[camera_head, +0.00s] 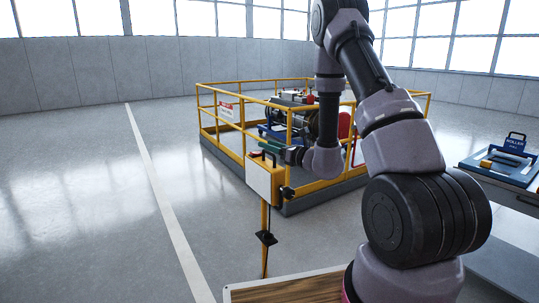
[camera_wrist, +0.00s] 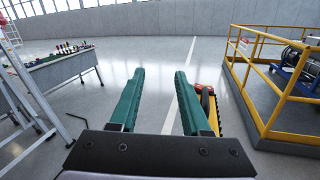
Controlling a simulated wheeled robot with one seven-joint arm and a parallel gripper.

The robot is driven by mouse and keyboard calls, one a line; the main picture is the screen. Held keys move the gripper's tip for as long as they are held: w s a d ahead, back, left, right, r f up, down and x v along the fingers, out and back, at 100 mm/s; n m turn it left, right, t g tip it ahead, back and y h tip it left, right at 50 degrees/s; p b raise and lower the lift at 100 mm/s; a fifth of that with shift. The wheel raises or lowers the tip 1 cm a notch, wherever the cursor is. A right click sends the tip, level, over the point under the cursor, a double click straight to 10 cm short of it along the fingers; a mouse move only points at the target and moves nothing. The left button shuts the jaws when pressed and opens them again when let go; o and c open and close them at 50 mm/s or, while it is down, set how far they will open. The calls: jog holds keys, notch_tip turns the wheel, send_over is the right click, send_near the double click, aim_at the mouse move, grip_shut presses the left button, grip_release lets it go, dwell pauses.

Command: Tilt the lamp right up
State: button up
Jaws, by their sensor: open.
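The lamp (camera_head: 259,181) is a pale box with yellow edges and a dark handle on top, in the middle of the head view. It sits on a thin yellow post with black knobs. Its exact tilt is hard to tell. My gripper (camera_head: 270,148) is just above and behind the lamp's top in that view; whether they touch is unclear. In the wrist view, my gripper (camera_wrist: 159,74) has its two teal fingers spread, with only floor between them. A red and yellow part (camera_wrist: 209,105), probably the lamp, shows beside the right finger, partly hidden by it.
A yellow railing (camera_head: 222,132) on a grey base encloses machinery behind the lamp. A wooden-topped surface (camera_head: 290,291) is at the near edge. A bench with a blue item (camera_head: 513,143) stands right. The floor to the left is clear. The wrist view shows a ladder (camera_wrist: 30,85) and table (camera_wrist: 62,68).

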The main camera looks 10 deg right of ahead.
aim_at(272, 155)
jog(key=w+d+f+m+t+h, duration=0.2)
jog(key=d+f+m+h, duration=0.3)
jog(key=f, duration=0.3)
jog(key=shift+n, duration=0.5)
jog(key=x, duration=1)
jog(key=shift+w+d+r, duration=0.1)
jog(key=shift+d+r, duration=0.05)
jog(key=shift+d, duration=0.15)
grip_shut()
